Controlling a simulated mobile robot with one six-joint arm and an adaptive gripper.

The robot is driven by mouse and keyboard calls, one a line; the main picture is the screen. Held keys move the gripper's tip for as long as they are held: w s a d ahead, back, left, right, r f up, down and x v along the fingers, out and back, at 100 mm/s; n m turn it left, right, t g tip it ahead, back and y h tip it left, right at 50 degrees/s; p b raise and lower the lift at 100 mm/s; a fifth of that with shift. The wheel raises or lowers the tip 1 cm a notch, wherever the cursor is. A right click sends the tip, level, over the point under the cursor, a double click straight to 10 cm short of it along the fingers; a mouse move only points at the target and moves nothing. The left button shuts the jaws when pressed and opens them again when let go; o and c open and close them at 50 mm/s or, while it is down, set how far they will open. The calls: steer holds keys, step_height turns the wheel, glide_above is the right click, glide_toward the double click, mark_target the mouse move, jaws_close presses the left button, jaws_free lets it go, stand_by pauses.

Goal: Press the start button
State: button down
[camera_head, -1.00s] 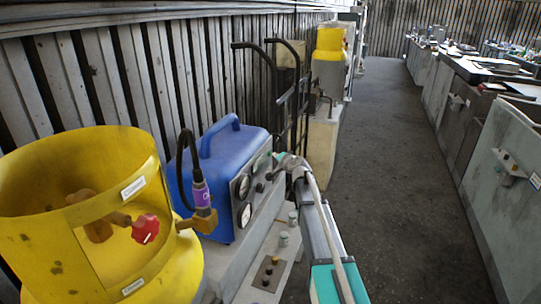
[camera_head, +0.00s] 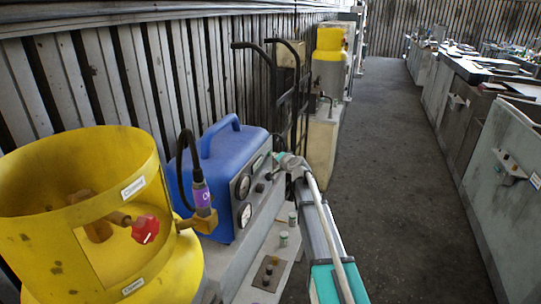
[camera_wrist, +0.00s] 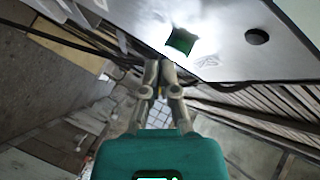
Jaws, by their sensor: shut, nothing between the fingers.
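In the wrist view a green square button (camera_wrist: 181,41) sits on a pale metal panel (camera_wrist: 225,62), with a bright glare around it. My gripper (camera_wrist: 160,66) is shut and empty, with its fingertips just below the green button in that picture. I cannot tell whether the tips touch the panel. In the head view my gripper (camera_head: 274,172) is at the front panel of the blue machine (camera_head: 222,150). The green button cannot be made out clearly there, as my arm's end is close to that part of the panel.
A yellow cylinder (camera_head: 100,165) stands at the left. A small plate with buttons (camera_head: 268,272) lies below the machine. A hand truck (camera_head: 290,90) stands behind. The floor (camera_head: 390,150) to the right is clear.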

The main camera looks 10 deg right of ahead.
steer(key=shift+w+a, duration=0.2)
steer(key=shift+a, duration=0.2)
stand_by(0.5)
steer(key=shift+s+d, duration=0.1)
steer(key=shift+d, duration=0.05)
steer(key=shift+s+d, duration=0.15)
steer(key=shift+d, duration=0.15)
steer(key=shift+d, duration=0.1)
stand_by(0.4)
steer(key=shift+s+d, duration=0.5)
steer(key=shift+d, duration=0.35)
steer(key=shift+s+d, duration=0.5)
steer(key=shift+d, duration=0.3)
steer(key=shift+s+d, duration=0.5)
steer(key=shift+d, duration=0.35)
